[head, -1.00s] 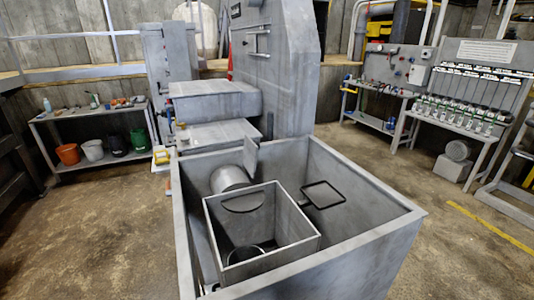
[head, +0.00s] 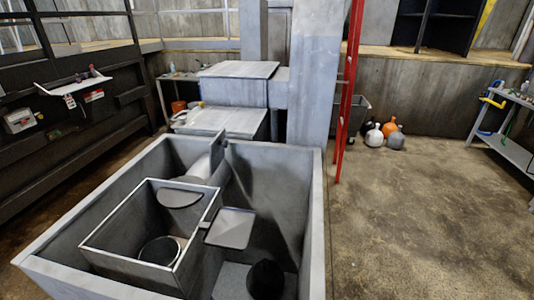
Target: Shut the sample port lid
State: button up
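I cannot make out for sure which part is the sample port lid. A big open grey metal bin (head: 311,215) fills the lower left of the head view. A smaller open box (head: 130,262) stands inside it, with a dark-rimmed ring (head: 162,250) in its bottom. A flat grey square plate with a dark rim (head: 230,228) shows just right of the small box. A dark round shape (head: 265,280) lies below the plate, partly cut off. A grey cylinder (head: 210,167) shows behind the small box. My gripper is not in view.
Grey stepped blocks (head: 238,86) stand behind the bin. A red ladder-like frame (head: 348,90) stands right of it. Several jugs (head: 390,135) sit by the back wall. A dark machine (head: 65,100) lines the left. The floor (head: 420,220) at right is clear.

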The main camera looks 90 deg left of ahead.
aim_at(216, 155)
jog(key=i, duration=0.35)
jog(key=u, duration=1.7)
jog(key=i, duration=2.35)
jog(key=u, duration=3.15)
